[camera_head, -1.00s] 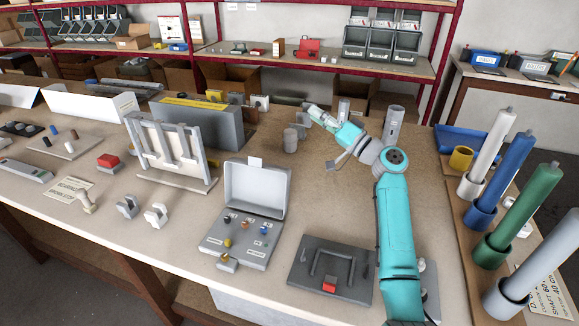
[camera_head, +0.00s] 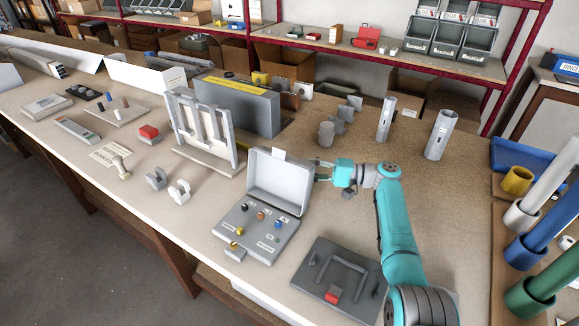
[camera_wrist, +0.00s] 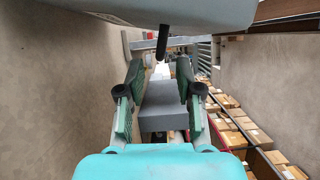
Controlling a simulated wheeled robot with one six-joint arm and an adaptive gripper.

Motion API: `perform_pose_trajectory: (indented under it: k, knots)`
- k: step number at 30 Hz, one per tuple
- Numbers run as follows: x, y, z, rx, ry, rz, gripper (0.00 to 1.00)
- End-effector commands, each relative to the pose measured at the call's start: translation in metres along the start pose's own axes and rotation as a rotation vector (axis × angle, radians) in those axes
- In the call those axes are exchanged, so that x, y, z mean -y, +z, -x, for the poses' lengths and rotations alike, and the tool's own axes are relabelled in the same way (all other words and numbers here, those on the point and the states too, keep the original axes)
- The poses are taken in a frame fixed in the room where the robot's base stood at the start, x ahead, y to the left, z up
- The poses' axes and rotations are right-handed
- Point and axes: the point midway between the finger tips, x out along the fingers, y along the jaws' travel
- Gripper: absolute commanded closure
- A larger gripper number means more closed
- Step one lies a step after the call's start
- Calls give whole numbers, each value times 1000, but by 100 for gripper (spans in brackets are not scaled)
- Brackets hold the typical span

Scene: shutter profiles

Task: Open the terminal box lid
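The terminal box (camera_head: 256,232) is a light grey case on the bench with coloured knobs on its base. Its lid (camera_head: 279,182) stands raised at the back of the base, roughly upright, with a small pale tab (camera_head: 279,154) on its top edge. My gripper (camera_head: 319,172) is just right of the lid near its upper edge; whether it touches cannot be told. In the wrist view the two green fingers (camera_wrist: 157,92) are apart with no held object visible. A grey block (camera_wrist: 160,107) shows beyond them. A pale surface (camera_wrist: 170,10) fills the top; I cannot tell what it is.
A dark grey plate with a handle and red block (camera_head: 338,270) lies right of the box. A slotted white stand (camera_head: 203,135) and a large grey case (camera_head: 238,107) stand to the left and behind. Two grey tubes (camera_head: 439,135) stand behind my arm. Coloured cylinders stand at right.

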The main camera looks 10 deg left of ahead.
Motion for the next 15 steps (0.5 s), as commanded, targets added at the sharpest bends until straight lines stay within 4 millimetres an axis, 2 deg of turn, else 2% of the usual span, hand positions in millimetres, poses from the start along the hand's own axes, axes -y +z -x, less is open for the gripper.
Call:
perform_pose_trajectory:
  k: [1, 6, 10, 15]
  knots:
    - [0, 0, -11, 2, 0, 0, 65]
    - [0, 0, -37, 0, 0, 1, 65]
    - [0, 0, -50, 0, 0, 1, 65]
    - [0, -1, -57, -2, 0, 1, 65]
